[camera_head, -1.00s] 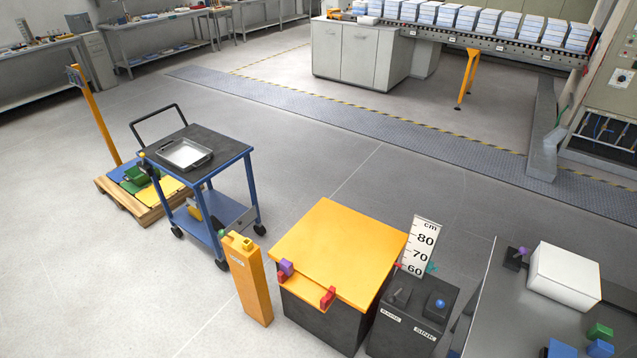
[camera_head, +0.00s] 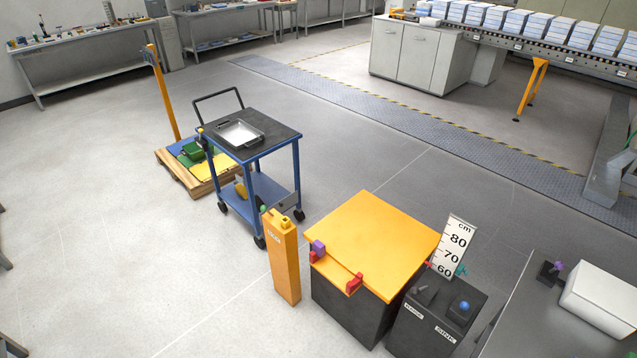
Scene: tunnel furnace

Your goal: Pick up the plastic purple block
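A small purple block (camera_head: 318,247) shows at the left corner of the orange top of a dark box (camera_head: 372,244). It sits at or on a red piece (camera_head: 314,257) there; whether the two are joined I cannot tell. A second small purple thing (camera_head: 559,265) stands on a dark base on the grey table at the right; it looks like a knob, but is too small to be sure. Neither of my grippers is in view.
An orange post (camera_head: 284,262) stands left of the box. A control box (camera_head: 433,318) with a height scale (camera_head: 453,246) stands right of it. A blue trolley (camera_head: 251,166) carries a metal tray. The grey table (camera_head: 540,325) fills the right corner. Floor at left is clear.

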